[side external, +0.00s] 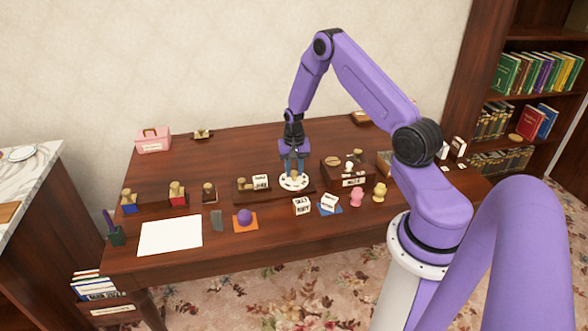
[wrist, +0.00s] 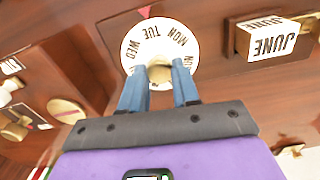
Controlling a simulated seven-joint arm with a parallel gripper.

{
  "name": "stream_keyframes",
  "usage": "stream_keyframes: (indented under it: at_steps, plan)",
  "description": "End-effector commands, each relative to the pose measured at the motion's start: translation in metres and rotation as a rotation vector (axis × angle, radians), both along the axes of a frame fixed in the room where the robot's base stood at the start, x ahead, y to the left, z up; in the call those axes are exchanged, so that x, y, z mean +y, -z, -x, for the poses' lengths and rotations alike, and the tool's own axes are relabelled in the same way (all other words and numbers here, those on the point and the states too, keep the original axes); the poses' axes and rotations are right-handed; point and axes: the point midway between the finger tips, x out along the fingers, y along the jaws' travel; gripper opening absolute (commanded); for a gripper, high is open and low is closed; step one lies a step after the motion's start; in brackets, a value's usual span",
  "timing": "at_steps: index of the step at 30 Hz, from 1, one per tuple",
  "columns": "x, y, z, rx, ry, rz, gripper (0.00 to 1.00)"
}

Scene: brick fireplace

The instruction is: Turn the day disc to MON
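The white day disc (wrist: 130,48) lies flat on a wooden stand with black day names around its rim. A red pointer (wrist: 144,11) sits just outside the rim, with TUE closest to it. In the wrist view MON is right of TUE and WED is left of it. The disc also shows in the side view (side external: 286,186). My gripper (wrist: 160,82) is over the disc, its fingers on both sides of the tan centre knob (wrist: 160,72); they appear closed against it.
A block lettered JUNE (wrist: 272,43) sits right of the disc in the wrist view. White lettered blocks (side external: 301,206), pink and yellow figures, stamps and a paper sheet (side external: 170,236) occupy the desk. The back middle desk is clear.

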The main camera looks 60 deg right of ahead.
Motion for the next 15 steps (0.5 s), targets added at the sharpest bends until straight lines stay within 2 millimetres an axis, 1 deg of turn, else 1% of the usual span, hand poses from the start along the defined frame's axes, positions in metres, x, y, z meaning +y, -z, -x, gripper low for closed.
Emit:
stream_keyframes:
  at_steps: [8,15]
  plan:
    - [0.0001,-0.0003,0.0,0.0,-0.012,0.0,0.0]
    - [0.0003,-0.0005,-0.0002,0.0,-0.102,0.0,0.0]
